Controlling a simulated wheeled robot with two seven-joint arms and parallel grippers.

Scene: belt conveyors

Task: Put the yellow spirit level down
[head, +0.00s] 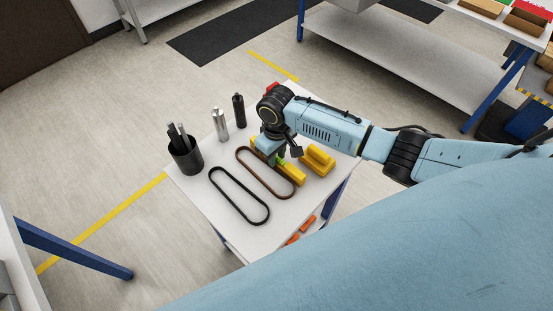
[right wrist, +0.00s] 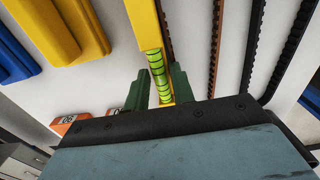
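The yellow spirit level (head: 291,174) is a long bar with green vials, at the right side of the small white table (head: 205,190), along the brown belt loop (head: 266,181). My right gripper (head: 276,156) is over its middle, pointing down. In the right wrist view the level (right wrist: 145,25) runs between the two green fingers (right wrist: 160,88), which appear closed against its sides, with a green vial between them. I cannot tell whether its underside touches the tabletop. My left gripper is not in view.
A black belt loop (head: 239,199) lies to the left. A black cup with rods (head: 186,157), a silver bottle (head: 220,125) and a dark bottle (head: 239,111) stand at the back left. A yellow ridged block (head: 318,160) sits close on the right. Bare tabletop shows front left.

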